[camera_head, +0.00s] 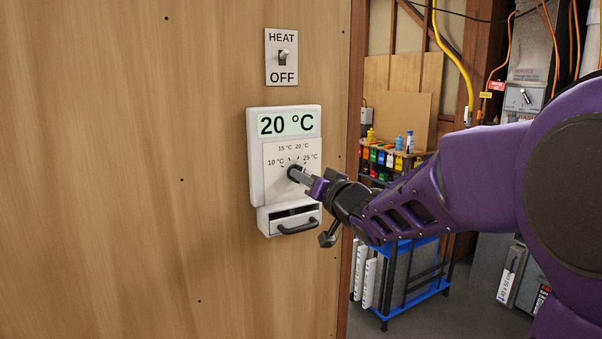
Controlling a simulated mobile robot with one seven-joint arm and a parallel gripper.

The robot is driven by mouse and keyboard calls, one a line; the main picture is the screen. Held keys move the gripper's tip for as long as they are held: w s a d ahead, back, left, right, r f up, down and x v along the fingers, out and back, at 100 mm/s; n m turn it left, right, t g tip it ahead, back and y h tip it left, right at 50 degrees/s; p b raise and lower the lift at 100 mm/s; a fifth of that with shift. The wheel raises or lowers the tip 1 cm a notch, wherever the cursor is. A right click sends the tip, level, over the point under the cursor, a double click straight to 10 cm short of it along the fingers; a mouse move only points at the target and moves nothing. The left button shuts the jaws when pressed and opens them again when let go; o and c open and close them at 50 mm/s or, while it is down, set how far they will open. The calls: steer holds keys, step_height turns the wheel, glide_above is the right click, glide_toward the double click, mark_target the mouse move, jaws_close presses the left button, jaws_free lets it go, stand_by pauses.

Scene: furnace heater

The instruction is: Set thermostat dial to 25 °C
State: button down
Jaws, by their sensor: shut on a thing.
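The white thermostat (255,160) is mounted on the wooden wall. Its display (286,124) reads 20 °C. Below the display is a scale marked 10, 15, 20 and 25 °C around a dark dial (293,172). My gripper (299,176) reaches in from the right and is shut on the dial. The fingertips cover part of the dial, so its pointer direction cannot be told.
A HEAT/OFF switch (283,57) is above the thermostat. A small drawer with a dark handle (298,227) is below the dial, close under my gripper. The wall ends at a door frame (353,120) on the right; shelves with bottles (398,143) and a blue rack (400,312) stand beyond. The wall to the left is clear.

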stand_by(0.3)
steer(key=m, duration=0.4)
steer(key=shift+m, duration=0.4)
steer(key=shift+m, duration=1)
steer(key=c, duration=0.7)
jaws_free()
steer(key=shift+v, duration=3.5)
